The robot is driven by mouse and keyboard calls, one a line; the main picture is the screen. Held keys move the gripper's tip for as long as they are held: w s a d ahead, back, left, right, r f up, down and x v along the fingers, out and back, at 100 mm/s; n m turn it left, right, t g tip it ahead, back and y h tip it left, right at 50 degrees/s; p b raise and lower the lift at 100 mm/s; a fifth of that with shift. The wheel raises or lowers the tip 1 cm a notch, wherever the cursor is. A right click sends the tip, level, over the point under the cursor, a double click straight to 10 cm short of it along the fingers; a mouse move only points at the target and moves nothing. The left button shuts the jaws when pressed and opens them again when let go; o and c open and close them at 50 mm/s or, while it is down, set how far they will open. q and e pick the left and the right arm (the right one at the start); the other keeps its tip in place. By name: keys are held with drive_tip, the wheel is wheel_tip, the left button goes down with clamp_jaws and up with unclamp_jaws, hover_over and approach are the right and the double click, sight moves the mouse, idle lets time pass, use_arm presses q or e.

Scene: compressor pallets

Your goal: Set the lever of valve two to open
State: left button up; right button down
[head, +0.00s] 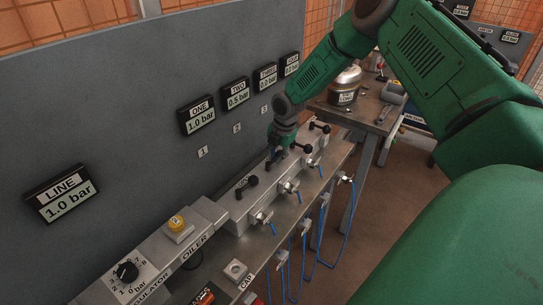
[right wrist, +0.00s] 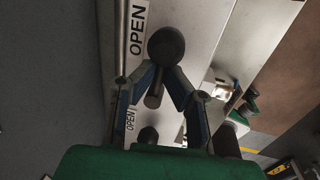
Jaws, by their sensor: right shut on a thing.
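The manifold (head: 237,209) is a long grey block with a row of black valve levers on top. My right gripper (head: 276,158) comes down over the second lever from the near end, which fits valve two; the gripper mostly hides that lever in the head view. An OPEN label (right wrist: 138,25) lies left of the hub. The gauge marked TWO (head: 236,95) reads 0.5 bar. My left gripper is out of view.
Nearer lever (head: 251,182) and farther levers (head: 307,147) flank the gripper closely. Gauge ONE (head: 200,116) and the LINE gauge (head: 62,195) read 1.0 bar. Blue hoses hang from the front fittings (head: 264,218). A yellow-topped knob (head: 177,223) stands near the oiler.

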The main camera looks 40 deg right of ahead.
drive_tip(key=shift+w+d+r, duration=0.15)
idle(0.3)
drive_tip(key=c, duration=1.6)
unclamp_jaws()
drive_tip(key=shift+r, duration=0.2)
drive_tip(key=r, duration=0.3)
drive_tip(key=s+r, duration=0.1)
drive_tip(key=r, duration=0.3)
drive_tip(key=s+r, duration=0.1)
drive_tip(key=r, duration=0.3)
drive_tip(key=shift+s+d, duration=0.1)
drive_tip(key=shift+d, duration=0.25)
drive_tip(key=shift+f, duration=0.1)
